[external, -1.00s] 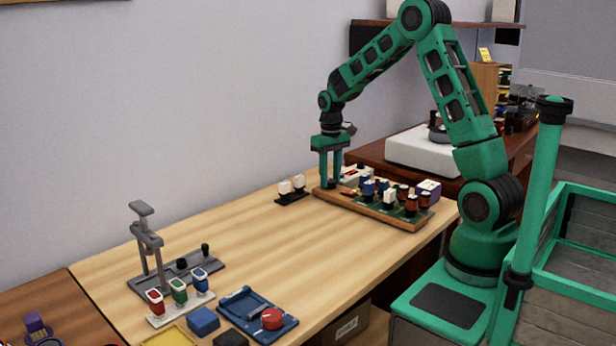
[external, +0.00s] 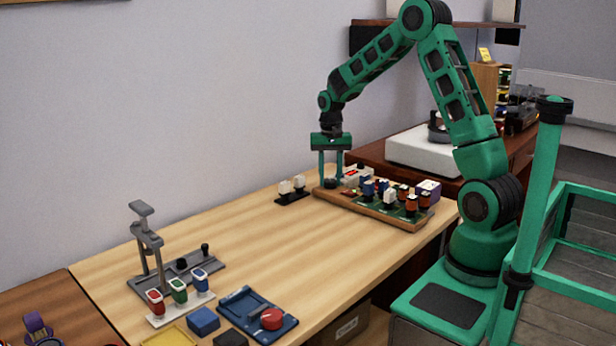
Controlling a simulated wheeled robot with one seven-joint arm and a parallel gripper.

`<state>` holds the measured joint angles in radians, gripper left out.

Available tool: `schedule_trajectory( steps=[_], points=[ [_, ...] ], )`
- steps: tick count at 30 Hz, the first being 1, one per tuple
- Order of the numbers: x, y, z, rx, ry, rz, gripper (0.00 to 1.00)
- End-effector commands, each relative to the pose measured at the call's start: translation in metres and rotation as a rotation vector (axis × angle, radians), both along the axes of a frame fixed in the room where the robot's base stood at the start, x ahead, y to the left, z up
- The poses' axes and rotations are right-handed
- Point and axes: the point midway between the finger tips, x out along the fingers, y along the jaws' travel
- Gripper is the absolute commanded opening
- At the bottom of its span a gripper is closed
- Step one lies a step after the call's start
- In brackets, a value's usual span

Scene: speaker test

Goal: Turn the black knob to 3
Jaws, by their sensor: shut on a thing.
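The black knob (external: 330,184) is at the left end of a wooden-edged board (external: 385,218) on the table. It is small here and partly covered by the fingers. My gripper (external: 331,176) points straight down over that end, with one finger on each side of the knob, shut on it. No number or pointer mark on the knob can be read at this distance.
Several blue, white and orange-brown parts crowd the board right of my gripper. A black-and-white piece (external: 292,189) stands just left. A grey press stand (external: 147,240) and a blue tray with a red knob (external: 271,318) are nearer the front. The middle table is clear.

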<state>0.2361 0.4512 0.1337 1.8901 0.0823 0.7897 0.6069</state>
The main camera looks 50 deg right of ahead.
Motion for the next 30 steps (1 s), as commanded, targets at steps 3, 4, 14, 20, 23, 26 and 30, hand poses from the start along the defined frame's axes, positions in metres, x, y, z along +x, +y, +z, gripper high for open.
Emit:
schedule_trajectory(
  steps=[3,4,14,20,23,26,30],
  points=[
    [0.001,0.002,0.001,0.002,-0.001,-0.002,0.11],
    [0.001,0.002,0.001,0.002,-0.001,-0.002,0.11],
    [0.001,0.003,0.001,0.003,-0.001,-0.001,0.41],
    [0.0,0.002,0.0,0.002,-0.001,-0.002,0.41],
    [0.0,0.001,0.001,0.002,-0.001,-0.003,0.41],
    [0.001,0.001,0.006,0.001,-0.001,-0.003,0.41],
    [0.001,0.001,0.025,0.001,-0.004,-0.003,0.41]
  ],
)
